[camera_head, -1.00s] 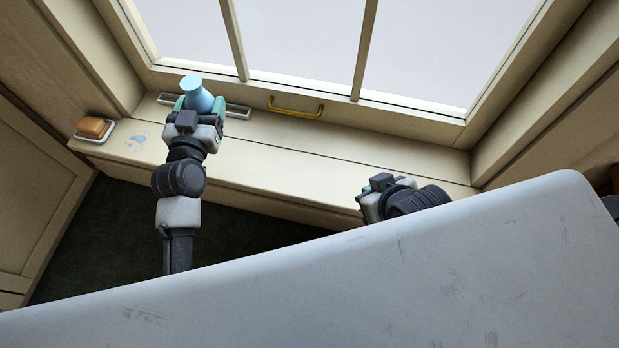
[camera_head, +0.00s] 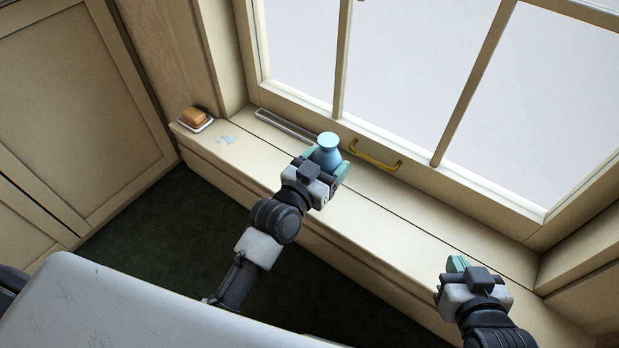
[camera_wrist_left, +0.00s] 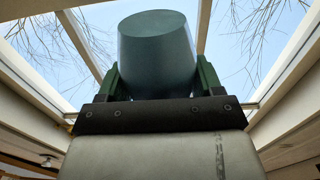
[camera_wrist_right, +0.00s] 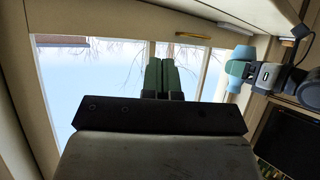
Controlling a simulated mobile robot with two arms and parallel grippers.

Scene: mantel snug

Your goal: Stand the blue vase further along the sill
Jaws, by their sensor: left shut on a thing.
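The blue vase (camera_head: 328,150) is light blue with a flared round top and is over the window sill (camera_head: 400,228), by the right end of the slotted vent. My left gripper (camera_head: 327,160) is shut on it, with green fingers on both sides. The vase also fills the middle of the left wrist view (camera_wrist_left: 157,55). I cannot tell whether its base touches the sill. My right gripper (camera_head: 457,264) is empty over the right part of the sill; its fingers are together in the right wrist view (camera_wrist_right: 161,78).
A yellow handle (camera_head: 375,158) is fixed at the window's foot, just right of the vase. The slotted vent (camera_head: 283,125) lies left of it. An orange-brown block (camera_head: 195,116) in a white dish and a pale blue mark (camera_head: 227,137) are at the sill's left end. The sill right of the handle is bare.

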